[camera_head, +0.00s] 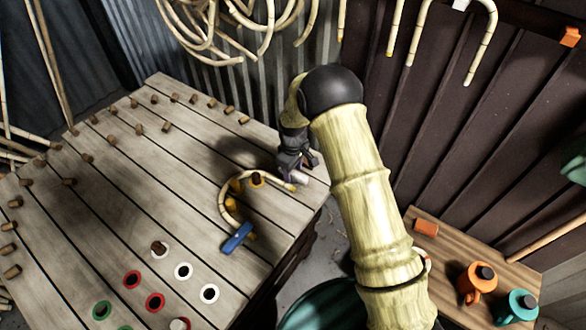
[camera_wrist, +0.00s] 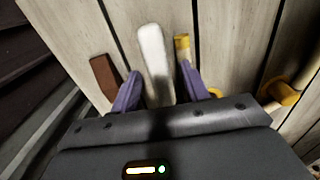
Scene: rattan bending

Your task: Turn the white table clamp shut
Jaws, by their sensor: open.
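The white table clamp (camera_wrist: 153,55) shows in the wrist view as a pale bar on the planks. It stands between the two purple fingers of my gripper (camera_wrist: 160,86), with space on both sides. My gripper is open around it; I cannot tell whether either finger touches it. In the head view my gripper (camera_head: 294,170) is low over the table's right edge and hides most of the clamp. A curved rattan cane (camera_head: 226,192) lies on the table, and its yellow-marked end (camera_wrist: 182,45) is just right of the clamp in the wrist view.
A blue clamp (camera_head: 237,238) sits at the cane's other end. Yellow pegs (camera_head: 237,186) stand by the bend. A brown peg (camera_wrist: 104,72) is left of my fingers. Coloured rings, such as a red one (camera_head: 132,280), mark the table's front. Orange and teal mugs (camera_head: 478,281) stand on a side table.

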